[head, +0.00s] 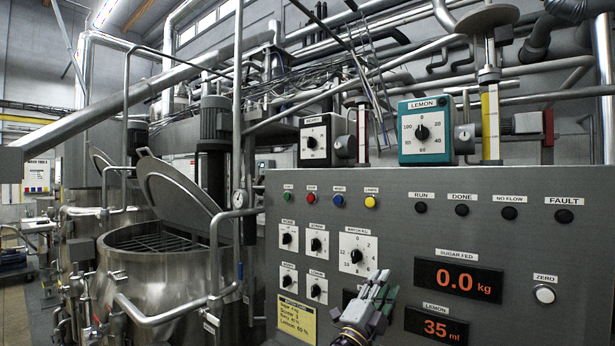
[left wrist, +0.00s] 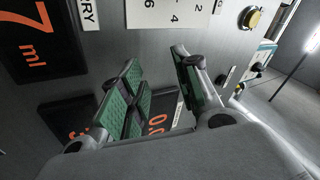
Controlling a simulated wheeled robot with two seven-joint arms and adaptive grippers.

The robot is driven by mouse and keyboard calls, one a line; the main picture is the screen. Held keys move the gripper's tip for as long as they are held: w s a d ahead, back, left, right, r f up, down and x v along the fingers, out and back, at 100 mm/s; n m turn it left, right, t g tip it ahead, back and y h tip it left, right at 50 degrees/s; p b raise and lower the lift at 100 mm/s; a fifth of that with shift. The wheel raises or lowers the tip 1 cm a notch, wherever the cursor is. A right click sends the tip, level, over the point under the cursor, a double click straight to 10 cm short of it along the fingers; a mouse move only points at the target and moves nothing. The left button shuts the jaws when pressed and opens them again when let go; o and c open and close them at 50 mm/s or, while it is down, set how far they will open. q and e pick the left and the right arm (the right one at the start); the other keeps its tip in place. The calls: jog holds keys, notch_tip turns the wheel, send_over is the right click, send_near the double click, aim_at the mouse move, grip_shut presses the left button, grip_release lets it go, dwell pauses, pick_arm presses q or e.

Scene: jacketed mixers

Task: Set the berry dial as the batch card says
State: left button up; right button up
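A dial in a black housing (head: 312,140) stands on top of the grey panel; its label looks like BERRY, but its setting is too small to read. The teal LEMON dial (head: 424,131) stands to its right. The yellow batch card (head: 296,321) is low on the panel's left; its writing is mostly unreadable. My left gripper (head: 378,290) is in front of the panel, below and right of the large white batch dial (head: 358,254). In the left wrist view its green-padded fingers (left wrist: 160,88) are apart with nothing between them. My right gripper is not in view.
Several small white dials (head: 288,238) lie left of the batch dial. Coloured buttons (head: 340,200) run above them. The sugar display (head: 458,280) reads 0.0 kg; the lemon display (head: 436,326) reads 35 ml. An open-lidded steel mixer (head: 150,275) stands left, with pipes around it.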

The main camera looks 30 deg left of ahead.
pick_arm(q)
notch_tip(320, 180, up, 23)
jog(key=d+m+g+h, duration=0.2)
jog(key=m+g+h, duration=0.8)
jog(key=m, duration=1.4)
jog(key=s+a+r+n+t+y, duration=0.1)
jog(key=a+r+y, duration=0.3)
jog(key=a, duration=0.5)
jog(key=s+a+r+n+t+y, duration=0.1)
jog(key=s+a+r+t+y, duration=0.1)
jog(key=a+r, duration=0.5)
jog(key=s+a+r+n+t+y, duration=0.1)
jog(key=a+r+y, duration=0.4)
jog(key=a, duration=0.8)
jog(key=s+t+y, duration=0.1)
jog(key=s, duration=0.1)
jog(key=shift+s+a+r+y, duration=0.2)
jog(key=shift+s+r+y, duration=0.05)
jog(key=shift+s+y, duration=0.15)
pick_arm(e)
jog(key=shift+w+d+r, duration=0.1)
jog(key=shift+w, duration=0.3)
